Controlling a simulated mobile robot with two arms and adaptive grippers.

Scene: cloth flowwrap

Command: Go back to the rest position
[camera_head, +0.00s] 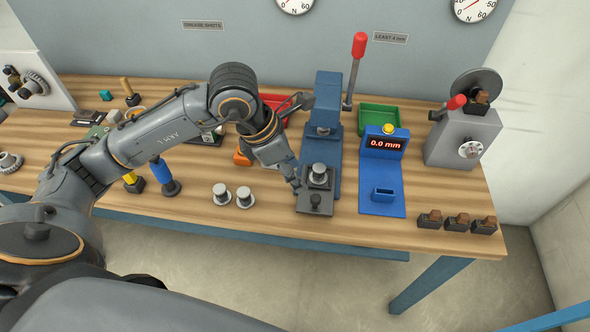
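My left arm reaches in from the left over the wooden bench (130,203). Its gripper (295,180) points down at the left edge of a dark plate (314,203) in front of a blue press (327,105). The fingers are small and partly hidden by the wrist, so I cannot tell whether they are open or touching the plate. A silver-topped cylinder (319,170) stands on the plate, with a dark knob in front of it. My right gripper is not in view.
Two similar silver cylinders (221,193) stand left of the plate. The press has a red-knobbed lever (359,45). To the right are a blue gauge reading 0.0 mm (384,143), a green tray (379,110), a grey machine (462,138) and three dark brown-topped blocks (457,222).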

